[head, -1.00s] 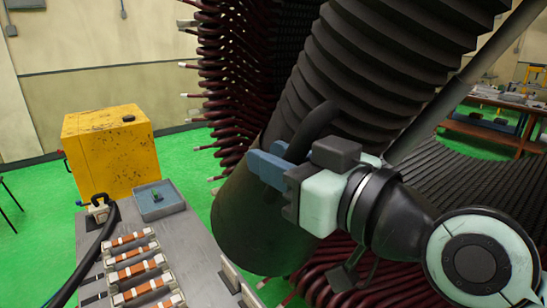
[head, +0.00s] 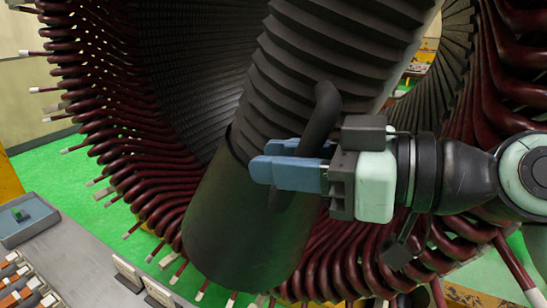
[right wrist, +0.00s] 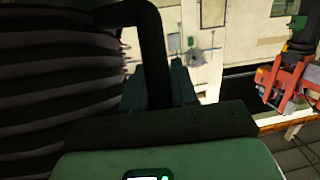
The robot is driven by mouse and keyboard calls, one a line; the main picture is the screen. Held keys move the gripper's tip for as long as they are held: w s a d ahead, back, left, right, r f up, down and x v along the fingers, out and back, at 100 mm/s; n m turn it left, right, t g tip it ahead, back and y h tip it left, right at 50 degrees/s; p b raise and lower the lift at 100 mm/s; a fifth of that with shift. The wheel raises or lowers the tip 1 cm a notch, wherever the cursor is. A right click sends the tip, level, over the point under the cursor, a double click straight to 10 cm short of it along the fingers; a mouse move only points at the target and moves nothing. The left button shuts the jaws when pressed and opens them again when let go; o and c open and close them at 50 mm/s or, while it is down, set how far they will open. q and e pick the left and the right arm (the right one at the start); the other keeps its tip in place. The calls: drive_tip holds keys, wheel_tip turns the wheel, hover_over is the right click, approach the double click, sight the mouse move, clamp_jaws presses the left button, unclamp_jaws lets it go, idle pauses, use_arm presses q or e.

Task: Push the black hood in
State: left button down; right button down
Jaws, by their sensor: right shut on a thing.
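The black hood (head: 236,225) is a large dark cylinder with a ribbed bellows hose (head: 320,60) running up from it. It is tilted and stands in front of the stator (head: 130,170), a ring of dark red bent coil ends. My right gripper (head: 272,165) has its blue fingers shut on the hood's curved black handle (head: 322,118). The handle also shows in the right wrist view (right wrist: 153,60) between the fingers, with the ribbed hose at the left. The hood hides part of the stator's opening. My left gripper is not in view.
A grey table (head: 85,262) with coil parts and a small blue-grey tray (head: 28,220) stands at the lower left. Coil ends stick out close around the hood. Green floor shows at the left. A red machine (right wrist: 285,82) is at the right in the right wrist view.

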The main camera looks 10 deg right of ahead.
drive_tip(key=c, duration=1)
unclamp_jaws()
drive_tip(key=shift+o, duration=0.2)
drive_tip(key=v, duration=1.3)
drive_tip(key=shift+d, duration=0.15)
drive_tip(key=shift+s, duration=0.1)
